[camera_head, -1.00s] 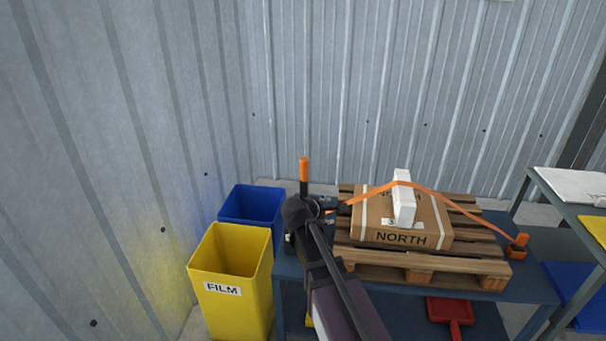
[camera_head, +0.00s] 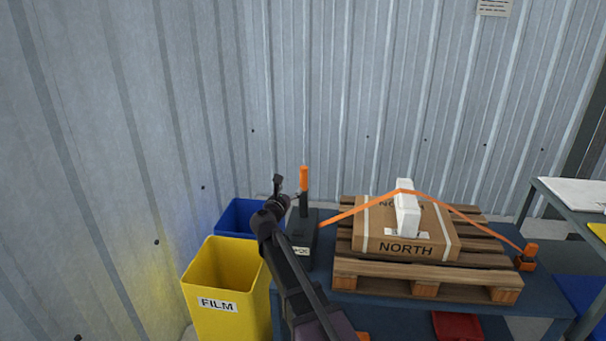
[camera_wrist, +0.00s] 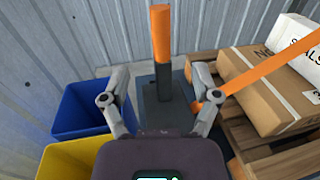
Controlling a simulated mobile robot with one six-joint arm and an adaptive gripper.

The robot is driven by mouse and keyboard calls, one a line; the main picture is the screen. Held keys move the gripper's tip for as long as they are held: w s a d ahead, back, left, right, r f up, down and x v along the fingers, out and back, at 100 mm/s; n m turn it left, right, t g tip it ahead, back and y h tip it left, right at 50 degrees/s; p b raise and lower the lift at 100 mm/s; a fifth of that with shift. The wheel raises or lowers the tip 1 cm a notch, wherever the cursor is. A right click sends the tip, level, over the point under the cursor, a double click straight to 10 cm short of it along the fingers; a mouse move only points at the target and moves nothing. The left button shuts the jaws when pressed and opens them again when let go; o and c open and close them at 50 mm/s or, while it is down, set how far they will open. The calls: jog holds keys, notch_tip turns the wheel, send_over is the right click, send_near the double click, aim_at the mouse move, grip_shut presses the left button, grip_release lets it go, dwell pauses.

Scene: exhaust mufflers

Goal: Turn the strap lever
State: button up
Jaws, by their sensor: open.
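The strap lever (camera_head: 304,183) stands upright, with an orange grip on a dark shaft, on a dark grey base box (camera_head: 302,240) at the left end of the blue table. It also shows in the wrist view (camera_wrist: 161,50), ahead of and between my open fingers. My gripper (camera_head: 277,184) is just left of the lever in the head view and appears empty and apart from it. The orange strap (camera_head: 365,205) runs from the base over a white block (camera_head: 407,208) and the carton (camera_head: 405,247) marked NORTH to an orange anchor (camera_head: 527,256) at right.
The carton lies on a wooden pallet (camera_head: 425,287). A yellow bin (camera_head: 215,285) marked FILM and a blue bin (camera_head: 236,208) stand left of the table. A corrugated wall is behind. Another table (camera_head: 575,212) stands at right.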

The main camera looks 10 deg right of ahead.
aim_at(302, 174)
jog(key=shift+w+d, duration=0.1)
jog(key=x, duration=1.3)
jog(key=shift+w+d+f, duration=0.1)
jog(key=shift+w+d, duration=0.1)
grip_shut()
